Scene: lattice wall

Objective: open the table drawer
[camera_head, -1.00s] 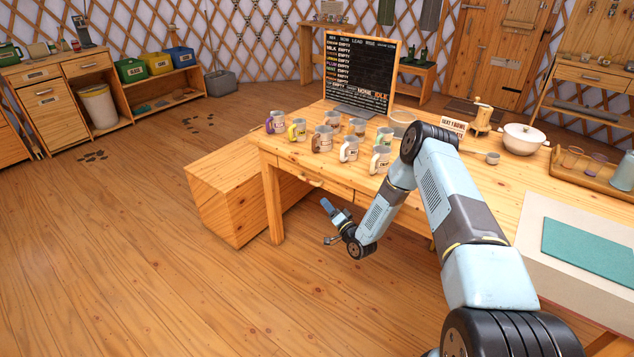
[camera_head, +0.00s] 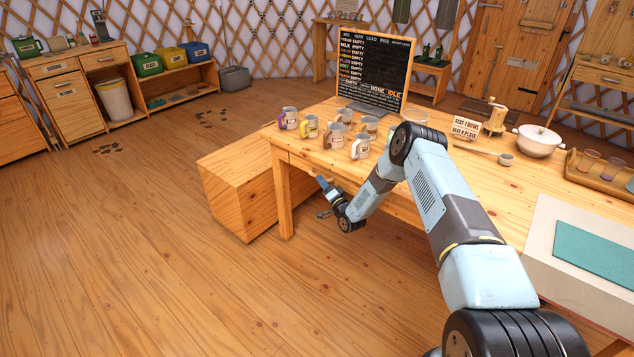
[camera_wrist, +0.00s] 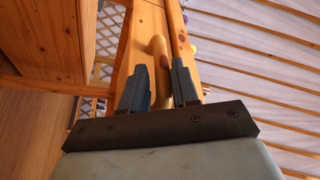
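The wooden table (camera_head: 284,205) has a drawer front (camera_head: 300,164) under its top edge, and it looks closed. My gripper (camera_head: 320,182) is at this front, below the mugs. In the wrist view, the rounded wooden drawer handle (camera_wrist: 158,62) runs between the two blue-grey fingers of my gripper (camera_wrist: 160,82). The fingers are apart, one on each side of the handle. I cannot tell whether either finger touches it. In the head view, my gripper hides the handle.
Several mugs (camera_head: 337,136) stand on the tabletop above the drawer, near the front edge. A menu board (camera_head: 374,68) stands behind them. A wooden box-like bench (camera_head: 232,190) stands by the table's left leg. The floor (camera_head: 170,260) in front is clear.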

